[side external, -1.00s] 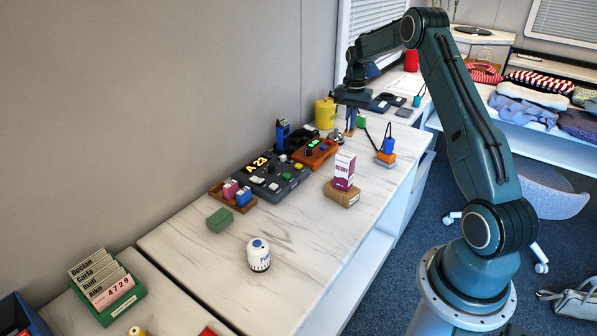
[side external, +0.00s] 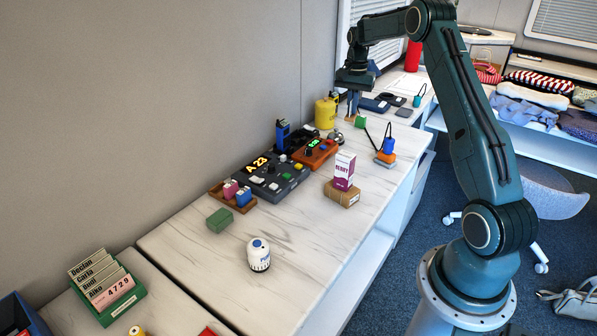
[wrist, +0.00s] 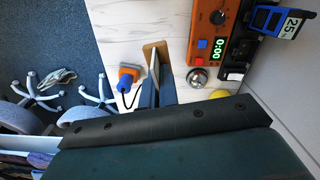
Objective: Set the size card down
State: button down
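My gripper (wrist: 157,88) points down over the far part of the counter. In the wrist view its two dark fingers are close together around a thin tan, card-like piece (wrist: 150,50) that sticks out past the fingertips. It also shows as a small tan patch (side external: 350,119) under the fingers in the side view. The piece looks held just above the counter (side external: 290,240). No writing on it is readable, so I cannot confirm that it is the size card.
Near the gripper are a yellow canister (side external: 325,114), a green roll (side external: 361,122), a silver bell (wrist: 197,77) and an orange timer box (side external: 315,153). An orange-and-blue corded device (side external: 388,147) stands to the right. The near counter is mostly clear around a white canister (side external: 259,255).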

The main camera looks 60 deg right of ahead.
jog(key=w+a+n, duration=0.2)
jog(key=a+n, duration=1.3)
jog(key=a, duration=2.1)
notch_tip(320, 180, down, 20)
jog(key=shift+r, duration=0.1)
